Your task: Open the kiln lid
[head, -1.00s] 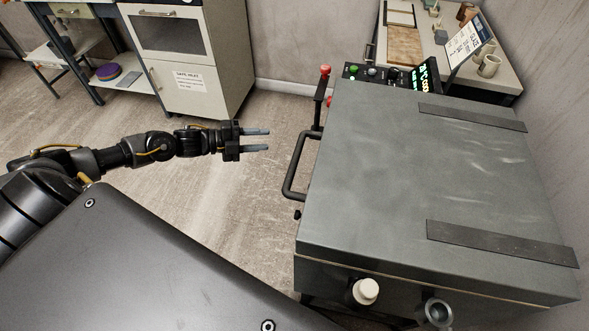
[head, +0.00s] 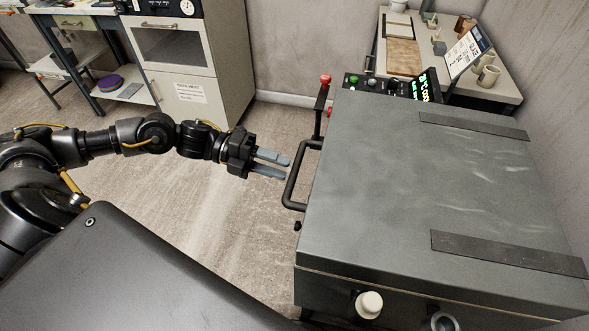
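The kiln lid (head: 400,190) is a large grey slab lying flat and closed on the kiln body (head: 330,287) at the right. Two dark hinge straps cross its right side. A black bar handle (head: 291,180) sticks out from the lid's left edge. My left gripper (head: 288,167) is open and empty, with its two grey fingers pointing right, just left of the handle. The fingertips look very close to the handle; I cannot tell whether they touch it. My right gripper is not in view.
A control box (head: 390,86) with green digits and a red-knobbed lever (head: 325,82) stand behind the kiln's left corner. A table (head: 439,50) with pots and a sign is at the back right. A cabinet (head: 195,60) stands at the back left. Open floor lies left of the kiln.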

